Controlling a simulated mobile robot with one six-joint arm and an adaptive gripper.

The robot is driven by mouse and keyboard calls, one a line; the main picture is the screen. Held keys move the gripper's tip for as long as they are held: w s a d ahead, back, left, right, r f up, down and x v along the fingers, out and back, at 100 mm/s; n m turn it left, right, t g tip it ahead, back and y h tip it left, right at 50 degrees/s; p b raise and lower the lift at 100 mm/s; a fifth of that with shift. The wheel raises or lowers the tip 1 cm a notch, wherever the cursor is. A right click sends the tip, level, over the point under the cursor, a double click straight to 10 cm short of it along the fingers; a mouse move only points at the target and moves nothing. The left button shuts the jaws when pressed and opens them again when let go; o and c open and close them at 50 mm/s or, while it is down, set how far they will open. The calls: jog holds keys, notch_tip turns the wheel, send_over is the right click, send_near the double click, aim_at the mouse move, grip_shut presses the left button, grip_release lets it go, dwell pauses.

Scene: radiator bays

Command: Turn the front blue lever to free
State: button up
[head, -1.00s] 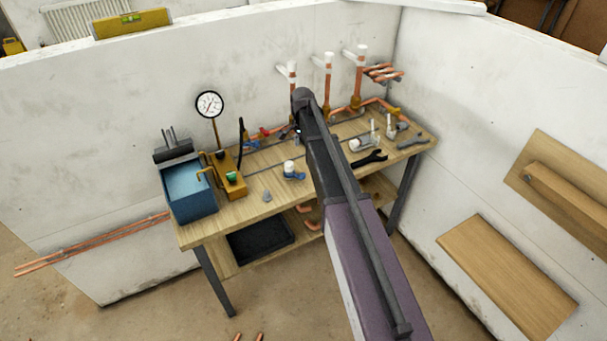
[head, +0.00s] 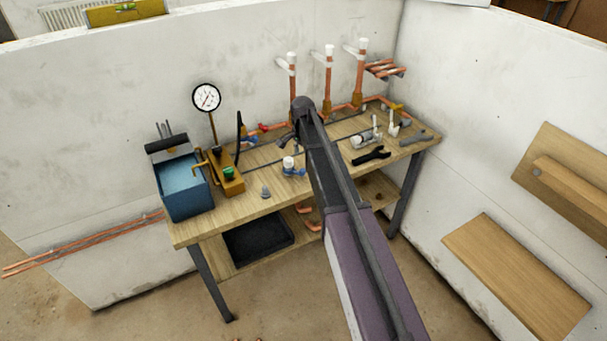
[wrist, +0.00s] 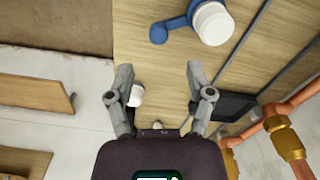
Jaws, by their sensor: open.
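The front blue lever (head: 296,172) sits under a white cap (head: 288,162) near the bench's front edge. In the wrist view the blue lever (wrist: 174,28) sticks out from the white cap (wrist: 212,22), its rounded end toward the lower left. My gripper (wrist: 159,82) is open and empty, its fingers apart and below the lever in the wrist view, not touching it. Another blue part (head: 250,140) is farther back on the bench.
A gauge (head: 207,98) on a brass pump and a blue tank (head: 183,190) stand left. Upright copper pipes (head: 329,75) rise at the back. Bare wood (head: 245,205) shows along the front.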

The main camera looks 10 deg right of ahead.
aim_at(294, 169)
jog(key=shift+f+b, duration=3.3)
jog(key=shift+f, duration=0.3)
grip_shut()
jog(key=shift+d, duration=0.15)
